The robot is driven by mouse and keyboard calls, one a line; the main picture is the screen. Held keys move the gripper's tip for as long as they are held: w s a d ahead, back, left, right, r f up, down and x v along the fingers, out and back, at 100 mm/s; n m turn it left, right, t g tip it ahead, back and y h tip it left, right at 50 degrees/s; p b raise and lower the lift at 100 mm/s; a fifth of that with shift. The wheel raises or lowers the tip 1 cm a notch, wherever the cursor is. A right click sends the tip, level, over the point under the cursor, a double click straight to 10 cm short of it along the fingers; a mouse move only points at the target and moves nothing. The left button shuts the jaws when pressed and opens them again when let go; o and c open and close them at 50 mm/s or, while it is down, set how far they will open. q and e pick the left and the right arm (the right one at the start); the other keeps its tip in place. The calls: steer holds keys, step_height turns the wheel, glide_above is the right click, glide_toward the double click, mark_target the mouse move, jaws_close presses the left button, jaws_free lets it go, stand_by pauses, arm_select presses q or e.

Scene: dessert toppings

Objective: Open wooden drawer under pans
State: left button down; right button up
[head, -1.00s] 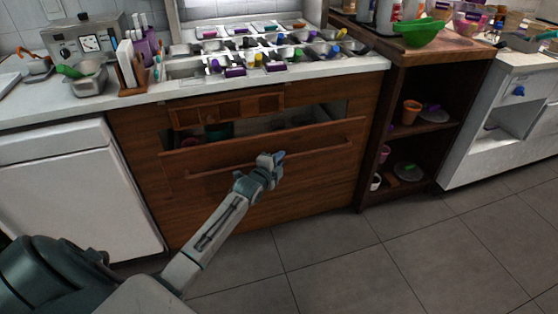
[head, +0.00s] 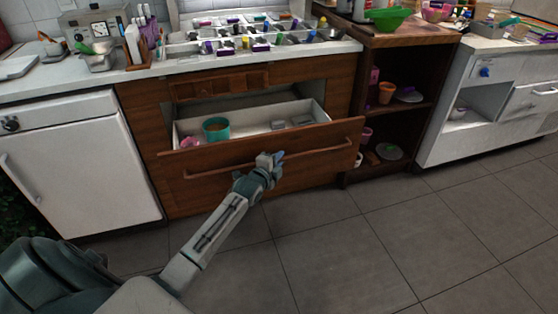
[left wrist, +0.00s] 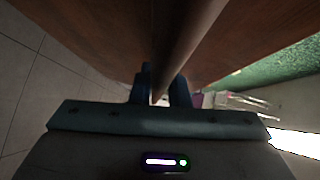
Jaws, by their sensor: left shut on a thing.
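The wooden drawer (head: 300,145) under the counter pans (head: 255,45) is pulled out, and its white inside shows. A teal pot (head: 216,128) and a pink item (head: 190,141) lie at its left, with small grey items (head: 290,123) at its right. My left gripper (head: 270,161) is at the middle of the drawer's long bar handle (head: 215,172). In the left wrist view the handle (left wrist: 185,45) runs between the fingers (left wrist: 160,88), and the gripper is shut on it. My right gripper is not in view.
A white cabinet (head: 85,165) stands left of the drawer. An open wooden shelf (head: 400,60) with pots and a green bowl (head: 388,19) on top stands to the right. The tiled floor (head: 400,235) in front is clear.

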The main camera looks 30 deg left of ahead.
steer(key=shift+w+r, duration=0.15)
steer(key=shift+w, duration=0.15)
arm_select(q)
steer(key=c, duration=1.4)
jaws_free()
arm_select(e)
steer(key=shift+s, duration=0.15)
arm_select(q)
steer(key=shift+s, duration=0.1)
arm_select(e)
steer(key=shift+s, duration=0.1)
arm_select(q)
steer(key=shift+s, duration=0.2)
steer(key=s, duration=0.3)
steer(key=s+r+p, duration=0.1)
steer(key=s, duration=0.6)
steer(key=shift+s+d+r+p, duration=0.1)
steer(key=shift+d+r+p, duration=0.2)
steer(key=shift+d, duration=0.1)
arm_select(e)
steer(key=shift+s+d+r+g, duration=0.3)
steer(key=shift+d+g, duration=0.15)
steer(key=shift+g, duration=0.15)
